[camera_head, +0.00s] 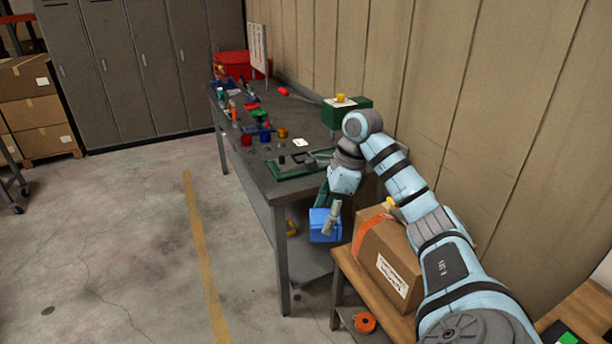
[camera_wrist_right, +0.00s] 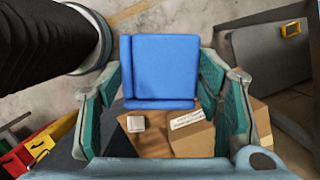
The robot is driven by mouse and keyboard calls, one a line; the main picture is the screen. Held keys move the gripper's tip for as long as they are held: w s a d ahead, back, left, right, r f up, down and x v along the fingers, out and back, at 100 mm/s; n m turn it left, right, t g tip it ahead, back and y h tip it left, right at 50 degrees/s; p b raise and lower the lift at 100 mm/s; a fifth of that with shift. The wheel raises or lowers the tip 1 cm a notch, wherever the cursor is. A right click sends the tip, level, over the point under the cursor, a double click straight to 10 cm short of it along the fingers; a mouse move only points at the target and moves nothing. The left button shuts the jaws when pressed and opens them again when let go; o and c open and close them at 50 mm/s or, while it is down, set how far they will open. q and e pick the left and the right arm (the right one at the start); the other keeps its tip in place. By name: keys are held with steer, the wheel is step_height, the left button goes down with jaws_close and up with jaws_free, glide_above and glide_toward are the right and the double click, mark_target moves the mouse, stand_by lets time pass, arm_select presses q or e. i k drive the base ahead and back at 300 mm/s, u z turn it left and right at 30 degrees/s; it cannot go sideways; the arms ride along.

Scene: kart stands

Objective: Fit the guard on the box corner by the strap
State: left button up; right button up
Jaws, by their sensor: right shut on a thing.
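The blue corner guard (camera_head: 323,226) is held by my right gripper (camera_head: 332,208), beyond the far left of the cardboard box. In the right wrist view the guard (camera_wrist_right: 165,68) sits between the two teal fingers of the gripper (camera_wrist_right: 165,88), an L-shaped piece with a raised left edge. The cardboard box (camera_head: 398,252) stands on a small wooden stand, a white label on its near face. An orange strap (camera_head: 368,227) runs over its left part. The guard is apart from the box in the head view. My left gripper is out of view.
A grey workbench (camera_head: 262,185) with several small parts stands beyond, its corner close to the guard. A green block (camera_head: 346,114) with a yellow top is on it. An orange tape roll (camera_head: 365,322) lies at the wooden stand (camera_head: 386,317). The floor at left is clear.

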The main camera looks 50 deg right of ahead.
mark_target(362, 219)
steer(key=z, duration=0.1)
steer(key=i, duration=2.7)
steer(key=z, duration=1.15)
steer(key=i, duration=1.15)
steer(key=z, duration=1.9)
steer(key=i, duration=0.65)
steer(key=z, duration=0.35)
